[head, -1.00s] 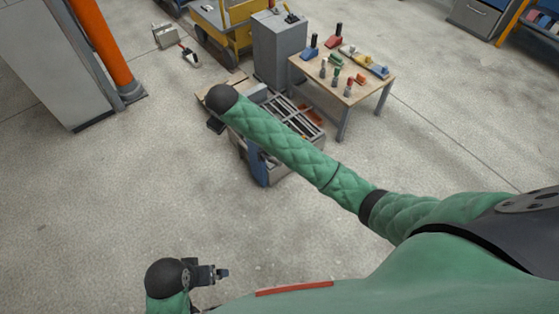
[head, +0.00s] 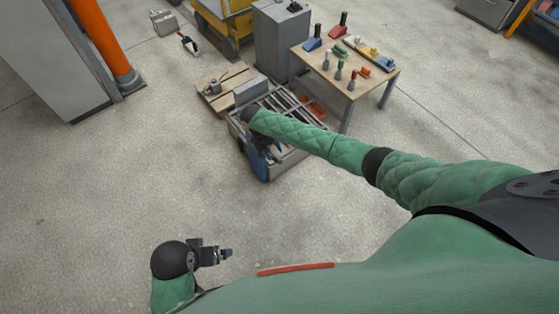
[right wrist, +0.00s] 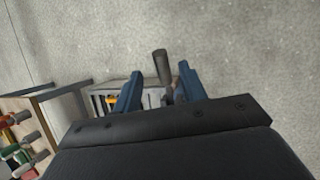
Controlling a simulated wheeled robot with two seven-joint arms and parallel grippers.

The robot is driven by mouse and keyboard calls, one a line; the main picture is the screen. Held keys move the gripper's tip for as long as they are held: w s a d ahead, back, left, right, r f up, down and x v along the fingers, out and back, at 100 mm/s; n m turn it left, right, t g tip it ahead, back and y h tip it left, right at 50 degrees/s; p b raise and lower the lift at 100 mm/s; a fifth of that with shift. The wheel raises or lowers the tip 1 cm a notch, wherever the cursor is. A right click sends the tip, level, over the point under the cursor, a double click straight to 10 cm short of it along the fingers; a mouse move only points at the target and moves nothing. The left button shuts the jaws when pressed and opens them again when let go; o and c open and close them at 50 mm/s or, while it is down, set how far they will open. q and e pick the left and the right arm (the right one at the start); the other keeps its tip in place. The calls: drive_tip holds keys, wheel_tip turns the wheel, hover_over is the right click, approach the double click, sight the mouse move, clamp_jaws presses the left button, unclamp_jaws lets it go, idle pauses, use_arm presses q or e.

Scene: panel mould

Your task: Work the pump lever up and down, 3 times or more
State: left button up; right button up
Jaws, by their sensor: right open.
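A dark, round-ended bar, which looks like the pump lever's grip (right wrist: 162,66), shows in the right wrist view beyond and between my right gripper's two blue fingers (right wrist: 160,82). The fingers stand apart with nothing clearly held; I cannot tell whether the bar touches them. The wrist hides the lever there. My left gripper (head: 228,253) is low at left, away from the unit; its jaws are too small to judge.
A wooden table (head: 325,72) with several coloured tools stands behind the unit. A wooden pallet (head: 238,74) and a grey cabinet (head: 280,40) are close behind it. An orange post (head: 103,45) is at upper left. The floor left of the unit is clear.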

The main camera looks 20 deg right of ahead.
sight(278, 160)
drive_tip(key=shift+p+x, duration=0.3)
drive_tip(key=shift+x, duration=3.45)
clamp_jaws()
